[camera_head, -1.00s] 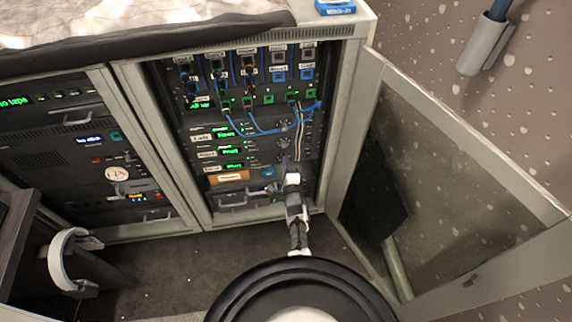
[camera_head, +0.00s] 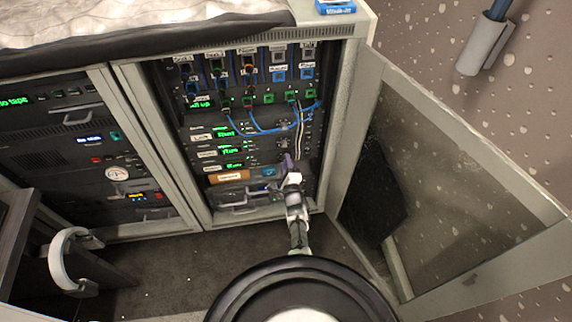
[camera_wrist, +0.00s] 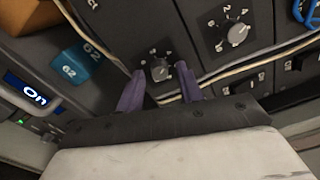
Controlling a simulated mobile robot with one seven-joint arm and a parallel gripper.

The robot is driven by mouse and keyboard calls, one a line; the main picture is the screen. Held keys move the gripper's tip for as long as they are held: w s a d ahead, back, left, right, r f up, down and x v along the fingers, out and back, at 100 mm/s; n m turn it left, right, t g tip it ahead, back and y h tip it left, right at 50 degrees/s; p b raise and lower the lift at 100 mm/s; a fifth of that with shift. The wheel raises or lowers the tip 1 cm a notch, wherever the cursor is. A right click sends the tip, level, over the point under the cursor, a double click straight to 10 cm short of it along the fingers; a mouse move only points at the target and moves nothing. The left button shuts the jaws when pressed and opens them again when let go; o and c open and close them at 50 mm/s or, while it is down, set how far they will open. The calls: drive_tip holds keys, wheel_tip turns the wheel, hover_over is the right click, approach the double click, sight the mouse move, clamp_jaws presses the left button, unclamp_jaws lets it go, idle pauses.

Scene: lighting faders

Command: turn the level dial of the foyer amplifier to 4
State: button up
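In the wrist view a small grey dial (camera_wrist: 160,72) with printed numbers around it sits on a dark panel between my fingertips. My gripper (camera_wrist: 160,80) is open, with one purple finger on each side of this dial. The right finger is close to the dial; I cannot tell whether it touches. The dial's setting is too small to read surely. A similar dial (camera_wrist: 237,34) is up to the right, clear of the fingers. In the head view my gripper (camera_head: 287,163) is at the right side of the rack's amplifier units (camera_head: 235,165) and hides the dial there. I cannot read which unit is the foyer amplifier.
Pale cables (camera_wrist: 235,68) run beside the dials. A blue block marked 62 (camera_wrist: 80,66) is to the left, near a lit display (camera_wrist: 32,92). In the head view blue patch cables (camera_head: 255,130) hang above, and an open glass door (camera_head: 440,190) stands at the right.

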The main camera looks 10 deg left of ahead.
drive_tip(key=shift+s, duration=0.15)
drive_tip(key=p+v, duration=0.5)
drive_tip(key=v, duration=0.8)
drive_tip(key=shift+s+d+p, duration=0.15)
drive_tip(key=shift+s+p, duration=0.1)
drive_tip(key=shift+p, duration=0.15)
